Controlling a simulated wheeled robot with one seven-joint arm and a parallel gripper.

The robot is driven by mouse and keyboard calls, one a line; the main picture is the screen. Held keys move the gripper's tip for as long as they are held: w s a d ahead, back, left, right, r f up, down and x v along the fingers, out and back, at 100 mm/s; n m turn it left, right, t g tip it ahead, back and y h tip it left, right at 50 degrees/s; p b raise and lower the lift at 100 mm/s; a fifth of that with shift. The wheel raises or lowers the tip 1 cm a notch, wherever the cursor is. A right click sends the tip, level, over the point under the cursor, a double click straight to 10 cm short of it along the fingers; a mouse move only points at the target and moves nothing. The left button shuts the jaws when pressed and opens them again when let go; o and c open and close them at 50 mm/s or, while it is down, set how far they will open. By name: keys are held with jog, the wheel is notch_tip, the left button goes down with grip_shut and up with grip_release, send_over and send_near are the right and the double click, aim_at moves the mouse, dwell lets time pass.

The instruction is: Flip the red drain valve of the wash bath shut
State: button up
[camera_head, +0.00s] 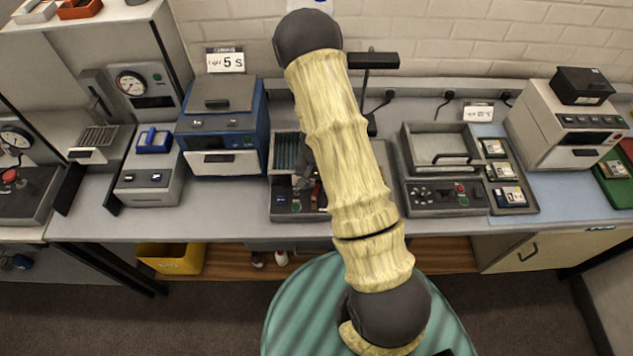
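The station that looks like the wash bath (283,190) stands on the bench in the middle, with a dark slatted basin and a front control strip. My own sleeved arm crosses in front and hides much of it. A small red part (321,194) shows at the arm's left edge; it may be the drain valve, but its position cannot be read. Small grey parts (304,172) beside it, over the basin, may be my gripper, mostly hidden behind the arm. I cannot see its fingertips, whether it is open, or whether it touches the red part.
A blue machine (222,130) stands left of the bath. A grey station with a lidded tray (440,160) stands to the right, a beige machine (568,130) beyond it. A black post with a flat head (372,62) rises behind the bath. A yellow bin (170,260) sits below the bench.

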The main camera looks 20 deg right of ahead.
jog(key=shift+f, duration=0.3)
grip_shut()
